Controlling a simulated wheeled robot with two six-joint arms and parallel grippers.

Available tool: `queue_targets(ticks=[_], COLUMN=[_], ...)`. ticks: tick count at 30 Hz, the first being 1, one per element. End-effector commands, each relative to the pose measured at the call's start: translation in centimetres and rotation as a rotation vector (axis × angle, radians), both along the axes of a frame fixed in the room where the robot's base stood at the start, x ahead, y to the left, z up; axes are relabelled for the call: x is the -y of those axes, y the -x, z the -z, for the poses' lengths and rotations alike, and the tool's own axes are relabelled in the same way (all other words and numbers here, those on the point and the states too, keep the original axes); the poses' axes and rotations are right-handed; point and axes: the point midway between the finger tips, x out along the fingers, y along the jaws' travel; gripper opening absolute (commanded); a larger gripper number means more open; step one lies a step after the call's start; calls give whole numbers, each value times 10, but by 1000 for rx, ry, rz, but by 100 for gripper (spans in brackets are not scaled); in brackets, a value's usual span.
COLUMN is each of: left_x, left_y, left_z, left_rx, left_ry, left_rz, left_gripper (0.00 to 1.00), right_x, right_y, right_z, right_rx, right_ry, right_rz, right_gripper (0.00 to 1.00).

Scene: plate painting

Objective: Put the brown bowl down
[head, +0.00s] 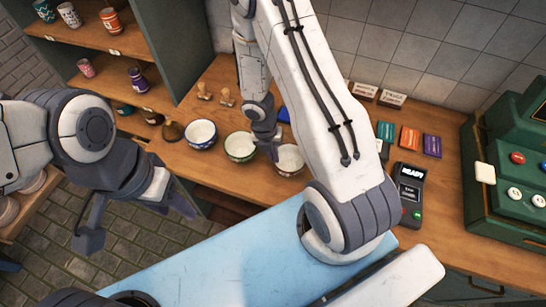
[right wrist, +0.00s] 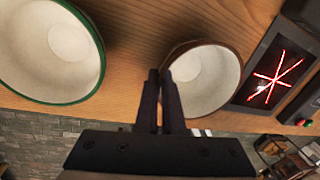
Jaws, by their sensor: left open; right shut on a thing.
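The brown bowl (head: 290,161), white inside with a brown rim, is at the right end of a row of bowls on the wooden counter. It appears level with its neighbours; whether its base touches the wood is hard to tell. My right gripper (head: 271,150) is shut on its left rim. In the right wrist view, the fingers (right wrist: 161,85) meet at the edge of the brown bowl (right wrist: 207,80). My left gripper (head: 180,200) is open and empty, away from the bowls, over the floor at the left.
A green-rimmed bowl (head: 240,146) stands just left of the brown one, with a blue-patterned bowl (head: 200,133) beyond it. A dark card terminal (head: 409,188) is to the right. Wooden stamps (head: 226,97) stand behind. A light blue surface (head: 210,272) lies in front.

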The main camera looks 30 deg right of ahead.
Motion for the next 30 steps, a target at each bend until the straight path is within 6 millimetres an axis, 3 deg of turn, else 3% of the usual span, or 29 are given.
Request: queue_targets(ticks=[6,9,20,23,30], left_x=[0,0,0,0,0], left_y=[0,0,0,0,0], left_z=[3,1,-2,-11,-35], left_rx=[1,1,0,0,1], left_ry=[1,1,0,0,1], left_rz=[0,0,0,1,4], left_gripper=[50,50,50,50,50], right_x=[0,0,0,-1,-8], right_y=[0,0,0,-1,-7], right_z=[3,2,-2,-14,-64], right_rx=[0,0,0,1,5], right_ry=[0,0,0,1,0], right_rz=[-1,-1,0,-1,0], right_gripper=[0,35,35,35,35])
